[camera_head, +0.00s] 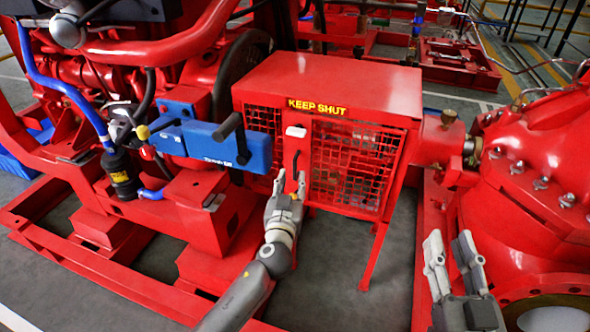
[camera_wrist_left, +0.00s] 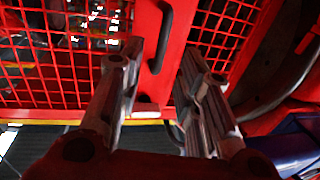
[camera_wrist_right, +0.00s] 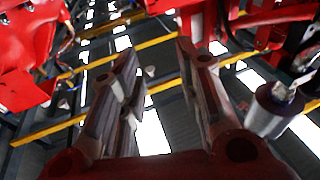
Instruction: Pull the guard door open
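The red guard (camera_head: 330,80) is a box with mesh sides and a yellow "KEEP SHUT" label on its top edge. Its mesh front door (camera_head: 350,165) looks closed. A dark upright handle (camera_head: 295,162) with a white block (camera_head: 296,131) above it is on the front. My left gripper (camera_head: 290,180) is open, its fingertips at the handle's lower end. In the left wrist view the handle (camera_wrist_left: 161,38) appears between the open fingers (camera_wrist_left: 158,62); I cannot tell whether they touch it. My right gripper (camera_head: 450,242) is open and empty, in front of the red pump.
A blue box (camera_head: 228,147) with a black lever sits left of the guard, beside the red engine (camera_head: 115,75). The red pump casing (camera_head: 535,160) stands to the right. Red base rails run along the floor. Bare floor (camera_head: 340,245) lies in front of the guard.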

